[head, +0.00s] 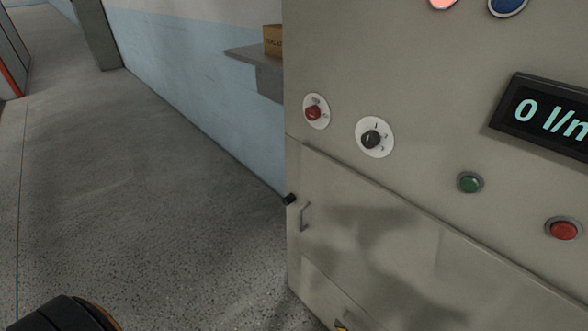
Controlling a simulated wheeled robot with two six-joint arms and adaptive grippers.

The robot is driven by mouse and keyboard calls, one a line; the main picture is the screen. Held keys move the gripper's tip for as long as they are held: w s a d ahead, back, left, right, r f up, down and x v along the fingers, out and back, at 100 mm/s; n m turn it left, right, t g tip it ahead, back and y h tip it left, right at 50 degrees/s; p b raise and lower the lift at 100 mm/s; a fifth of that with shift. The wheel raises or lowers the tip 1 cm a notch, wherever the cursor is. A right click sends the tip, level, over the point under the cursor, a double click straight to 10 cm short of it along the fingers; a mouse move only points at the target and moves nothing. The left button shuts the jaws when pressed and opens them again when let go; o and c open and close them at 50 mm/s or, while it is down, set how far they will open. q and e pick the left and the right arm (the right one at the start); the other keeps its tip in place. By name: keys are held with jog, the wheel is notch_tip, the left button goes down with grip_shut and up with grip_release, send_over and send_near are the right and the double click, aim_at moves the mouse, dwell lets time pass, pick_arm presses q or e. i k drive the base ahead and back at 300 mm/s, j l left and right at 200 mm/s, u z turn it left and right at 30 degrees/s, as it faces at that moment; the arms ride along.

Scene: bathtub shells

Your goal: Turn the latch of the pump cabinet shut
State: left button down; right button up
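The pump cabinet (400,225) fills the right half of the head view, a beige box with controls above a lower door (370,235). The door appears closed, flush with the front. A small black piece (290,199) that looks like the latch sticks out at the door's upper left edge. It is too small to tell which way it is turned. A thin grey bent handle (304,216) is just right of it.
Above the door are a red knob (314,112), a black rotary knob (371,139), a green button (470,183), a red button (564,230) and a display (545,115). A grey shelf (254,55) holds a cardboard box (272,40). The floor (130,190) left of the cabinet is clear.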

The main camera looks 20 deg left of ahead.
aim_at(290, 197)
jog(key=i+j+z, duration=0.2)
jog(key=j, duration=0.4)
jog(key=j+z, duration=0.2)
jog(key=j, duration=0.45)
jog(key=j+z, duration=0.2)
jog(key=j, duration=0.45)
jog(key=j+z, duration=0.2)
jog(key=j, duration=0.45)
jog(key=j+z, duration=0.2)
jog(key=j, duration=0.45)
jog(key=k+j+z, duration=0.2)
jog(key=j, duration=0.4)
jog(key=j+z, duration=0.2)
jog(key=j, duration=0.45)
